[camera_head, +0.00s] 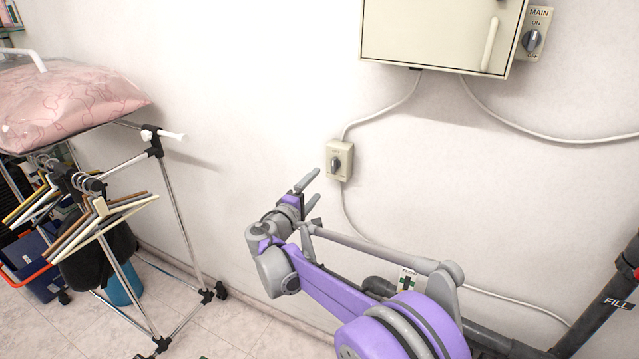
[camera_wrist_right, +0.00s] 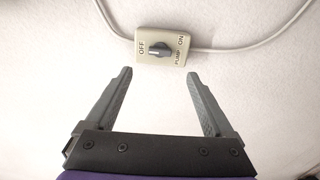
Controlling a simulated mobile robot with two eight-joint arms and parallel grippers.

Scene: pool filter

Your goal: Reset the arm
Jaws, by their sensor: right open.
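My right gripper (camera_head: 311,191) is raised in front of the white wall, below and left of a small beige switch box (camera_head: 340,160) with a dark rotary knob. In the right wrist view the gripper (camera_wrist_right: 157,88) is open and empty, its two grey fingers spread apart. The switch box (camera_wrist_right: 163,47) there is labelled OFF, ON and PUMP and lies beyond the fingertips, apart from them. Its knob points roughly sideways, toward the left in that view. My left gripper is not in view.
A beige cabinet (camera_head: 437,32) hangs above, with a MAIN switch (camera_head: 533,38) beside it. Cables run along the wall. A metal rack (camera_head: 178,215) with hangers and a pink bag (camera_head: 68,100) stands at left. A dark pipe marked FILL (camera_head: 605,308) is at lower right.

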